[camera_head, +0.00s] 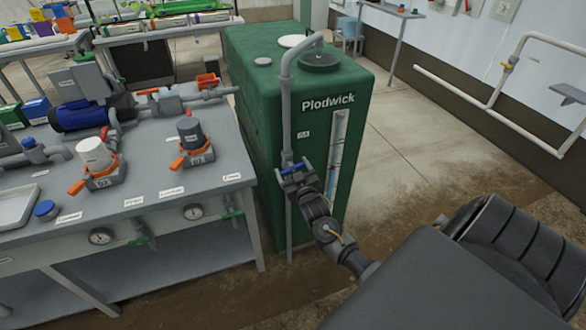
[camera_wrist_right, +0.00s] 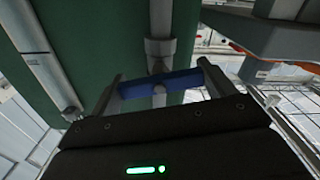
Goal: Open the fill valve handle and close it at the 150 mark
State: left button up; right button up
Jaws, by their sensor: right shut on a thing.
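The fill valve handle (camera_head: 294,170) is a blue bar on the grey vertical fill pipe (camera_head: 287,110) in front of the green tank (camera_head: 265,150). My right gripper (camera_head: 298,178) is at the valve. In the right wrist view the blue handle (camera_wrist_right: 160,84) lies crosswise to the pipe, between the two fingers of my right gripper (camera_wrist_right: 162,86), which is shut on it. A pale level gauge (camera_head: 338,150) with a blue strip runs down the tank's front; its marks are too small to read. My left gripper is not in view.
A grey bench (camera_head: 150,205) with a blue pump (camera_head: 80,115), a white cup (camera_head: 94,152) and a dark cup (camera_head: 190,133) on orange-handled bases stands left of the tank. Open floor (camera_head: 420,130) lies to the right, before a wall with white piping (camera_head: 480,100).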

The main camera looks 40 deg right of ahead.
jog(key=shift+m, duration=1.5)
jog(key=o, duration=0.9)
jog(key=v, duration=1.1)
jog(key=shift+w, duration=0.1)
